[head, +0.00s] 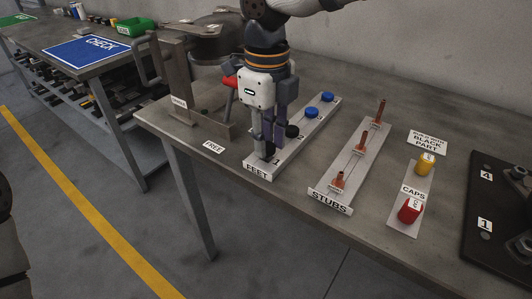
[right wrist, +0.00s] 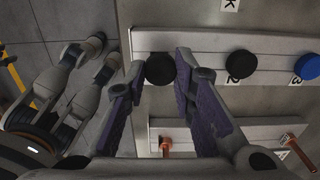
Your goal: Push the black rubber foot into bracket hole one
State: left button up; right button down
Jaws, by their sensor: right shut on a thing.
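My right gripper (head: 268,153) points down at the near end of the white FEET strip (head: 262,171), at place 1. In the right wrist view its purple-padded fingers are shut on a black rubber foot (right wrist: 160,69). The foot still appears at the strip's end; I cannot tell whether it touches it. Another black foot (head: 292,131) sits at place 2, just beyond the fingers. Two blue feet (head: 312,113) (head: 326,97) sit farther along. A dark plate (head: 486,205) with holes marked 1 and 4 lies at the right edge, partly cut off. I cannot tell which part is the bracket.
The STUBS strip (head: 323,196) with upright copper stubs stands right of the feet. Beyond it are a yellow cap (head: 425,164) and a red cap (head: 409,211). A metal stand (head: 174,75) and a round tank (head: 208,40) are behind left. Bare tabletop lies between the strips.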

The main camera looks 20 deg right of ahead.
jog(key=shift+r+p, duration=0.45)
jog(key=shift+r, duration=1.8)
